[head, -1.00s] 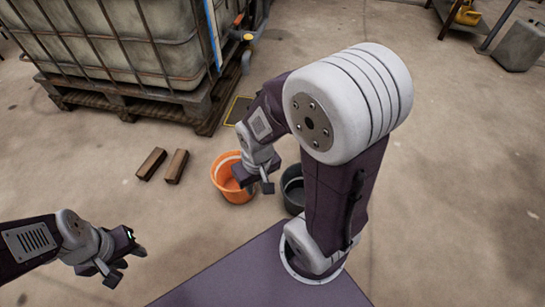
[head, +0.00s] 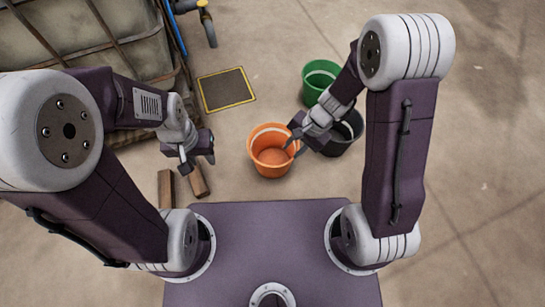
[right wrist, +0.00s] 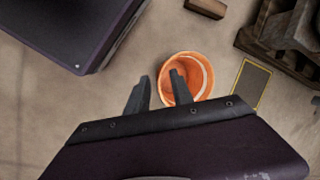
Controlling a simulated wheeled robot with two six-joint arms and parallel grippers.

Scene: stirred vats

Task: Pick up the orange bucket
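The orange bucket (head: 270,156) stands upright on the floor beyond my base, open at the top, with a pale band inside the rim. It also shows in the right wrist view (right wrist: 187,66), partly hidden by one finger. My right gripper (head: 294,143) is at the bucket's right side in the head view. My left gripper (head: 198,162) is open and empty, left of the bucket.
A dark bucket (head: 346,137) stands just right of the orange one, partly behind my right gripper. A green bucket (head: 320,74) is farther back. Wooden blocks (head: 166,188) lie at left. A yellow-edged floor plate (head: 226,89) and a caged tank (head: 75,35) are behind.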

